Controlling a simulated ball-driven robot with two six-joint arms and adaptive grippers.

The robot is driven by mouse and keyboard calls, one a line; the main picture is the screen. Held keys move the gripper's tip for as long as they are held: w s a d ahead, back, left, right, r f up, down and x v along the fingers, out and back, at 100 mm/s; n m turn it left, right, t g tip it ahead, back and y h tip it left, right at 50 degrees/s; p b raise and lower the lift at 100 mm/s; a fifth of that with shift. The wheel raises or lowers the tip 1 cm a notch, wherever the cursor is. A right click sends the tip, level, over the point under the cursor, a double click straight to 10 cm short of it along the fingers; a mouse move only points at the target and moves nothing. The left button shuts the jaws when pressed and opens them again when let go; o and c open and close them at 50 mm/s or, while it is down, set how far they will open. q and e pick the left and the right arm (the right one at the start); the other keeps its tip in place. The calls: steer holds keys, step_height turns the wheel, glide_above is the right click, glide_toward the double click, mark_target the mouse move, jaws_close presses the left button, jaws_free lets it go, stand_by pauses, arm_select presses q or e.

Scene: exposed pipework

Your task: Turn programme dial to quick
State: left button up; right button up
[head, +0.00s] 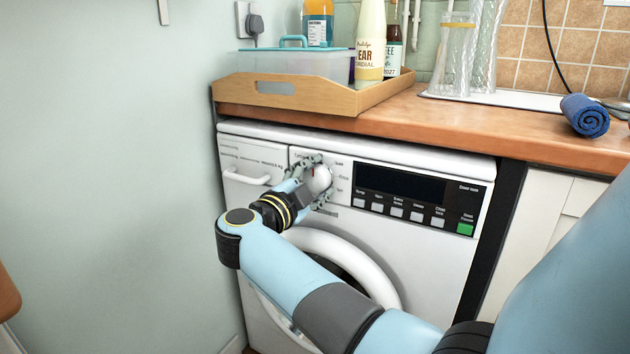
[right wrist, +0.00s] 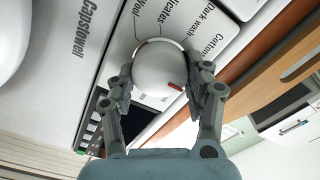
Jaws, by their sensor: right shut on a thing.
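The programme dial (head: 320,177) is a round white knob on the white washing machine's front panel, left of the dark display. My right gripper (head: 318,183) is shut on it, with a finger on either side of the knob. In the right wrist view the dial (right wrist: 158,66) sits between the two fingers (right wrist: 164,84) and carries a red pointer mark near its lower right edge. Labels such as Wool, Delicates, Dark wash and Cottons are readable around it there. The Quick label cannot be made out clearly. My left gripper is not in view.
The washing machine (head: 430,262) stands under a wooden worktop (head: 445,122). A detergent drawer handle (head: 246,178) is left of the dial, and the round door (head: 375,262) is below. Buttons (head: 397,211) line the panel. A wooden tray (head: 300,97) with bottles and a box stands above.

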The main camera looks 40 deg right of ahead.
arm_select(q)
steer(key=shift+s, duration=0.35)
arm_select(e)
steer(key=shift+f+m, duration=0.15)
steer(key=shift+m, duration=0.95)
steer(key=shift+m+b, duration=0.3)
steer(key=shift+m, duration=0.4)
steer(key=shift+f+m, duration=0.15)
steer(key=shift+m, duration=0.95)
steer(key=shift+m+b, duration=0.5)
steer(key=shift+m, duration=0.5)
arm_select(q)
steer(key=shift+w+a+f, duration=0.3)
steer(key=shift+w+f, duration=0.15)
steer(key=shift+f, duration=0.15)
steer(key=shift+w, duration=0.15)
